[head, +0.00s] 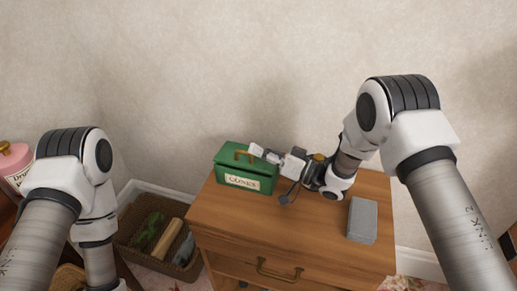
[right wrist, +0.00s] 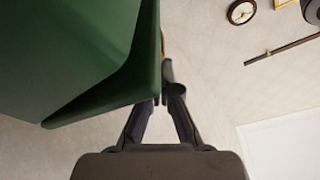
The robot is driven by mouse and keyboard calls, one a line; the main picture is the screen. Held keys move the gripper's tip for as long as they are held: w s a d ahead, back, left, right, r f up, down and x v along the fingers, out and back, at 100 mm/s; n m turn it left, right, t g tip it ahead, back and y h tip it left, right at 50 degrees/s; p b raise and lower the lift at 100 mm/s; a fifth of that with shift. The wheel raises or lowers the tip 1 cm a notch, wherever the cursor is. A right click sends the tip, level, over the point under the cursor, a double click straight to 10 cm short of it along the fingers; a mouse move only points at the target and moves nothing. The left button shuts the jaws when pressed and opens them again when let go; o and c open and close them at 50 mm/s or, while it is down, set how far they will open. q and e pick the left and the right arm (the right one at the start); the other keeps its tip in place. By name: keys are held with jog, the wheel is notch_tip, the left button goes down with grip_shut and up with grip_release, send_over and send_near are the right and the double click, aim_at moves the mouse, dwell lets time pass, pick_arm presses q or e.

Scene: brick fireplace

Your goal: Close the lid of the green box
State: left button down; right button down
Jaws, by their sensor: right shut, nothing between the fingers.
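The green box (head: 246,182), with a "CONES" label on its front and a brass handle on its lid (head: 229,154), stands at the back left of the wooden cabinet top. The lid lies over the box and looks down or nearly down; I cannot tell whether a small gap is left. My right gripper (head: 257,151) is shut and empty at the lid's right part, close to the handle; contact is unclear. In the right wrist view the green lid (right wrist: 110,85) fills the upper left, beside the shut fingers (right wrist: 168,93). My left gripper is out of view.
A grey block (head: 362,219) lies on the right of the wooden cabinet (head: 300,235), which has a brass drawer handle. A wicker basket (head: 130,240) with several things stands on the floor at the left. A pink container (head: 14,165) is at the far left. The wall is close behind.

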jog(key=shift+s+a+f, duration=0.15)
jog(key=shift+s+f, duration=0.1)
jog(key=shift+f, duration=0.15)
dwell(0.3)
